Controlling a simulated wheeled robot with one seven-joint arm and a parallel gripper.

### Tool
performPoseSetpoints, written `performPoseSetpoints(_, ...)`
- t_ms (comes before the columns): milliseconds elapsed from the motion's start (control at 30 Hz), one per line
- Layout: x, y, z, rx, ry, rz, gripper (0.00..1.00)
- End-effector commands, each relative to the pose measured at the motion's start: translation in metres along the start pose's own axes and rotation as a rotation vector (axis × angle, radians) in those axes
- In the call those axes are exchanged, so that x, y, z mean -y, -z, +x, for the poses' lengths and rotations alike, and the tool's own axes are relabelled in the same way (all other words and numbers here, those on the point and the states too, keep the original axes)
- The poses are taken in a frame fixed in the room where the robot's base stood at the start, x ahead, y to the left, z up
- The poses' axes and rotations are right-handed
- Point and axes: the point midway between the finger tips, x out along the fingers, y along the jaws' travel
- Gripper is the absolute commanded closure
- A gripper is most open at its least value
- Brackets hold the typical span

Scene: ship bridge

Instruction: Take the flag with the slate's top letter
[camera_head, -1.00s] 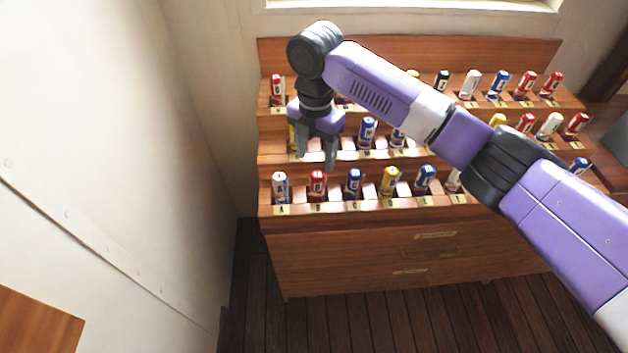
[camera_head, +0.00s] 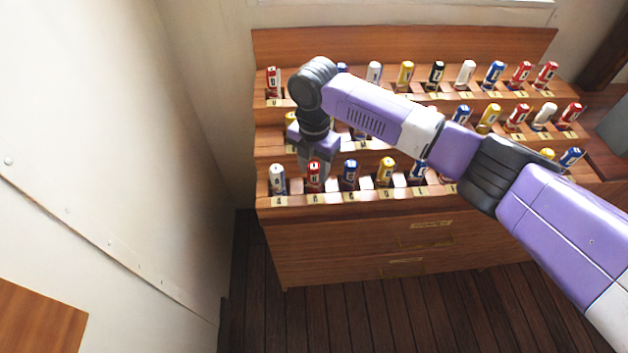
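Rolled flags in several colours stand in slots on a stepped wooden rack (camera_head: 400,43), with small letter labels in front of the slots. My gripper (camera_head: 314,172) is low over the front row at the left. Its fingers are apart, close about the red flag (camera_head: 313,178) in the second slot from the left; contact cannot be made out. A white flag (camera_head: 277,179) stands to its left and a blue flag (camera_head: 349,174) to its right. The slate is not in view, so its top letter cannot be read. My arm hides parts of the middle and front rows.
A yellow flag (camera_head: 385,171) stands farther right in the front row. Drawers (camera_head: 350,247) are below the rack. A pale wall (camera_head: 120,150) closes the left side. Dark floorboards (camera_head: 330,320) in front are clear.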

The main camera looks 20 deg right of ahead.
Motion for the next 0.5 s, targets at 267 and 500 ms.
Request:
performPoseSetpoints(267, 0.0000, 0.0001, -0.0003, 0.000, 0.000, 0.000, 1.00)
performPoseSetpoints(500, -0.0001, 0.0000, -0.0005, 0.000, 0.000, 0.000, 1.00)
